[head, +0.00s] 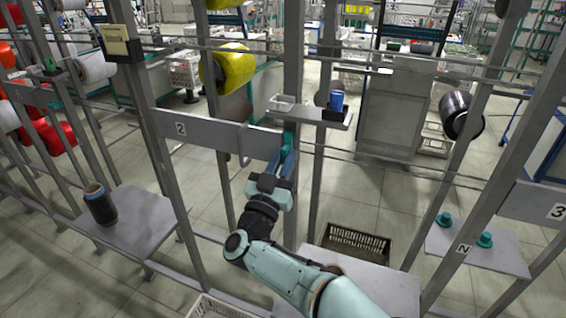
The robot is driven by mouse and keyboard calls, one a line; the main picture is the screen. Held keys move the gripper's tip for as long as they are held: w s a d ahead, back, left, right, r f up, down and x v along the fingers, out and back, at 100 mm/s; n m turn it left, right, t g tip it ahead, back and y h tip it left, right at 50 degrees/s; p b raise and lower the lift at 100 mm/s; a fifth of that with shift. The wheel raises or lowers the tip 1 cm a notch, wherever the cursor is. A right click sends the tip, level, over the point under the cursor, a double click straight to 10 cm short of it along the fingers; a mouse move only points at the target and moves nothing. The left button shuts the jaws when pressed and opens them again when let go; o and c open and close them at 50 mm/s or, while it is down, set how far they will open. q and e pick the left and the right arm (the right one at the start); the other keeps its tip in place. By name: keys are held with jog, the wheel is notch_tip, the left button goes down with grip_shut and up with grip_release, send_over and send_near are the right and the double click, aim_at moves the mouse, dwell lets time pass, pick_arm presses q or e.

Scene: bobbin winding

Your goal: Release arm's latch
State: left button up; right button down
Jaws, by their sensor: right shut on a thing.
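A grey metal arm (215,135) with a "2" plate runs across the uprights at the centre of the head view. At its right end, beside a grey upright, is a small teal latch piece (288,137). My right gripper (286,158) reaches up from below, with its blue fingers closed on the teal piece. The fingers hide part of it. Whether the latch is engaged cannot be told. My left gripper is not in view.
A small shelf (340,120) above right holds a blue bobbin (336,101) and a clear box (282,103). A dark spool (100,203) stands on the left plate (130,235). A crate (355,240) is below. Uprights and thin rails hem the gripper in.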

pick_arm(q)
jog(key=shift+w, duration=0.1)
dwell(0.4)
pick_arm(e)
jog(key=c, duration=1.1)
grip_release()
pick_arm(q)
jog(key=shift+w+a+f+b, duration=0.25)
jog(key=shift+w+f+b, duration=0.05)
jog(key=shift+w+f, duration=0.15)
pick_arm(e)
jog(key=v, duration=1.3)
jog(key=shift+s+a+f, duration=0.1)
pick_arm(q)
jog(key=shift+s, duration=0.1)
